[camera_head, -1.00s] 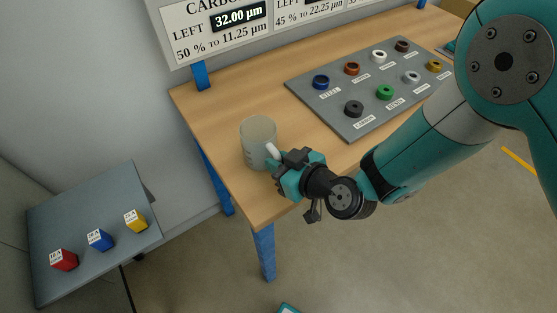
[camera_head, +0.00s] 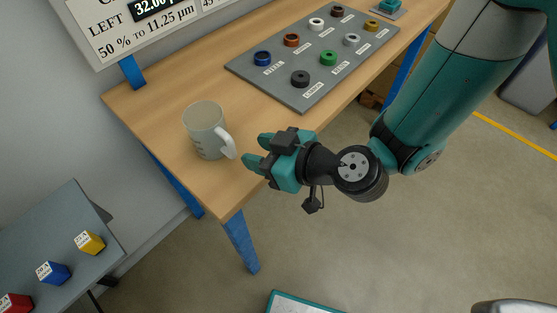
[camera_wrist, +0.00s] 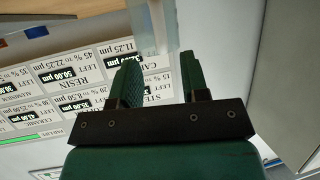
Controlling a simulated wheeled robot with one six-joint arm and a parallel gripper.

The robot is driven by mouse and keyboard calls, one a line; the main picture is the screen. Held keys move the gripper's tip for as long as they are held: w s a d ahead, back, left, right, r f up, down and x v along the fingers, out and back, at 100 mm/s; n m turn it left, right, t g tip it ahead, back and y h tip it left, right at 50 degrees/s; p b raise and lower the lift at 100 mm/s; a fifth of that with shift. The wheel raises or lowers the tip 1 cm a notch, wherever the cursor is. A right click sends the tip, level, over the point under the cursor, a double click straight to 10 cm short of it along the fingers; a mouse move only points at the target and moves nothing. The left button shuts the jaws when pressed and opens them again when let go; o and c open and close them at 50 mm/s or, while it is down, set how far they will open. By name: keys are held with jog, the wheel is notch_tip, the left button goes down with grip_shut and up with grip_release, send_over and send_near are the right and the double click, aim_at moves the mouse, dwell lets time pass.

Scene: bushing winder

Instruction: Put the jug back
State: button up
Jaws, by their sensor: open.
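The jug (camera_head: 206,128) is a pale, translucent cup with a white handle on its right side. It stands upright on the wooden table near the table's left end. My gripper (camera_head: 257,151) is just right of the jug's handle, over the table's front edge, with its fingers pointing at the handle. The fingers are open and look empty, with a small gap to the handle in the head view. In the wrist view, the two green fingers (camera_wrist: 160,75) stand apart, and part of the pale jug (camera_wrist: 152,25) shows beyond and between them.
A grey board (camera_head: 308,62) with several coloured rings lies on the table (camera_head: 165,83) behind the jug. A sign (camera_head: 150,25) stands at the back. A low grey stand (camera_head: 60,235) at lower left carries red, blue and yellow blocks. Floor in front is mostly clear.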

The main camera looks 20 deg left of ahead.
jog(key=b+v, duration=0.1)
jog(key=v, duration=0.3)
jog(key=shift+s+d+r+b, duration=0.1)
jog(key=shift+d+r+b, duration=0.1)
jog(key=shift+b, duration=0.1)
jog(key=d+r+m+g+h, duration=0.1)
jog(key=d+r+g+h, duration=0.2)
jog(key=d+r, duration=0.5)
jog(key=shift+s+d+r, duration=0.2)
jog(key=shift+s+r, duration=0.2)
jog(key=shift+r, duration=0.1)
jog(key=shift+o, duration=0.4)
jog(key=s+d+r+m+h, duration=0.1)
jog(key=d+r+m+h, duration=0.1)
jog(key=d, duration=0.5)
jog(key=s+d+r+m+h, duration=0.2)
jog(key=d+m+h, duration=0.1)
jog(key=d+m, duration=0.2)
jog(key=d, duration=0.2)
jog(key=shift+d+h, duration=0.3)
jog(key=shift+h, duration=0.1)
jog(key=shift+s+d+r, duration=0.1)
jog(key=shift+s+d, duration=0.15)
jog(key=shift+d, duration=0.05)
